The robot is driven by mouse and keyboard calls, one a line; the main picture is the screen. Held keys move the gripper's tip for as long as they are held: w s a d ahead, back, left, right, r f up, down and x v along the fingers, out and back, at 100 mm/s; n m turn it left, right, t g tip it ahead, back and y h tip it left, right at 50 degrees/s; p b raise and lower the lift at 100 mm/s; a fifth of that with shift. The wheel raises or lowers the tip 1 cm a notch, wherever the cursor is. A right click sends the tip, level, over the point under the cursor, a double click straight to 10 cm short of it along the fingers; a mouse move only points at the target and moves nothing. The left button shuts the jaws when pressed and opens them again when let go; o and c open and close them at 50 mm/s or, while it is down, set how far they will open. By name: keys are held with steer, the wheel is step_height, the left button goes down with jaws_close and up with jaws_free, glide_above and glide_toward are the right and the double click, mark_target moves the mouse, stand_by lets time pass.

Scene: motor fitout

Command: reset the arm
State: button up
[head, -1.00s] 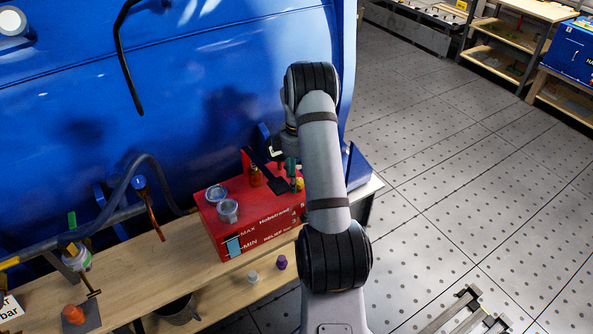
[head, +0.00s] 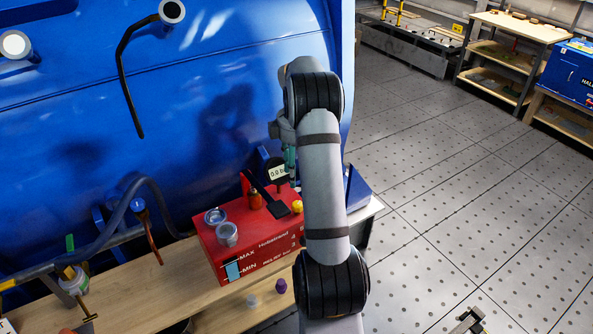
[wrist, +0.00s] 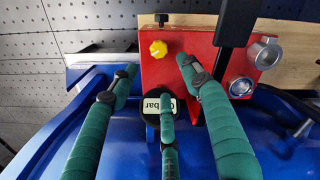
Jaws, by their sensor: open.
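My gripper (wrist: 157,78) is open and empty in the wrist view, its green-wrapped fingers spread apart. In the head view my gripper (head: 291,163) is a small green shape left of my arm, partly hidden by it, above the back right of the red box (head: 240,262). The red box also shows in the wrist view (wrist: 170,75), beyond the fingertips. A round black gauge with a pale display (head: 278,174) stands at the back of the box. In the wrist view the gauge (wrist: 152,104), reading "bar", is partly covered by the middle finger.
The box carries a yellow knob (head: 297,207), a black lever (head: 265,193) and two metal cups (head: 227,234). A blue tank wall (head: 220,80) rises close behind. The box stands on a wooden bench (head: 130,294). The tiled floor (head: 450,190) at right is mostly clear.

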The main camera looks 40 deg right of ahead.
step_height(320, 180, down, 12)
steer(key=shift+f, duration=0.1)
stand_by(0.7)
